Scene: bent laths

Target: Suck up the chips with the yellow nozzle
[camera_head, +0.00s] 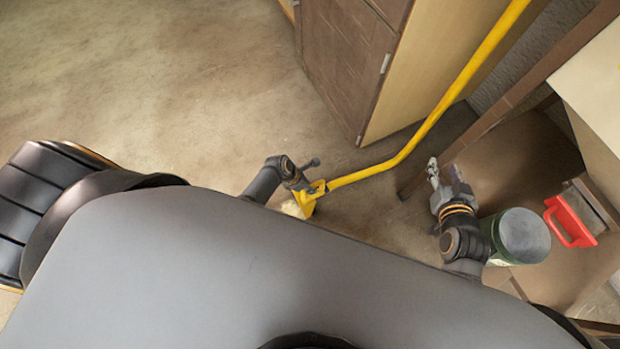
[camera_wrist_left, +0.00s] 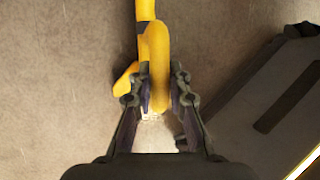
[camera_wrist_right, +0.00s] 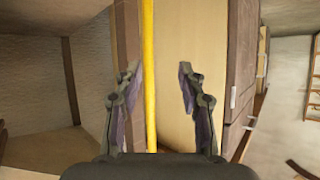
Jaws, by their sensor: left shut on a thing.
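The yellow nozzle (camera_head: 307,201) is at the low end of a long yellow tube (camera_head: 405,151), close in front of my body. My left gripper (camera_head: 311,187) is shut on its yellow handle; the left wrist view shows the handle (camera_wrist_left: 157,70) between the fingers (camera_wrist_left: 158,92). A small pale patch that looks like the chips (camera_head: 291,209) lies on the floor at the nozzle, partly hidden by it and by my body. Pale bits (camera_wrist_left: 150,117) also show below the handle in the left wrist view. My right gripper (camera_head: 433,171) is open and empty, raised at the right.
A brown-fronted cabinet (camera_head: 345,60) stands ahead, with the tube passing along its right side. The floor (camera_head: 150,90) at left is clear.

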